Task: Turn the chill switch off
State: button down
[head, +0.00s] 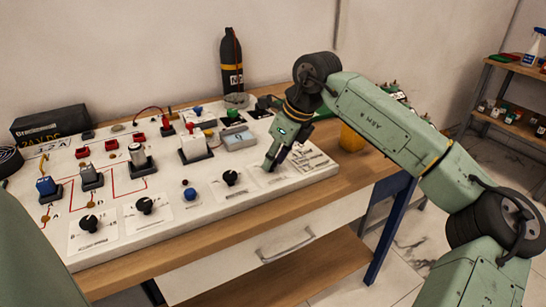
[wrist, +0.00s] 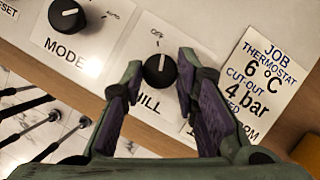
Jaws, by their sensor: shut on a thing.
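The chill switch is a round black knob (wrist: 160,71) with a white pointer line, on a white plate whose visible lettering reads "HILL". Its pointer faces up in the wrist view, close to the small "OFF" mark (wrist: 157,33) above it. My gripper (wrist: 158,86) has one purple-padded finger on each side of the knob and is shut on it. In the head view my gripper (head: 271,168) reaches down to the front right of the panel and hides the knob.
The mode knob (wrist: 67,16) sits just left of the chill switch. A job card (wrist: 262,85) reading "6 °C" and "4 bar" lies to the right. The white panel (head: 190,217) holds several other knobs and switches. A dark bottle (head: 232,62) stands behind.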

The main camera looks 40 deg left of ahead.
jog(key=shift+w+n+g+p, duration=0.1)
jog(key=shift+n+g+p, duration=0.3)
jog(key=shift+n, duration=0.9)
jog(key=shift+h, duration=0.3)
jog(key=c, duration=1.2)
grip_release()
jog(key=shift+c, duration=0.2)
jog(key=shift+r, duration=0.1)
jog(key=v, duration=1.2)
jog(key=shift+w, duration=0.2)
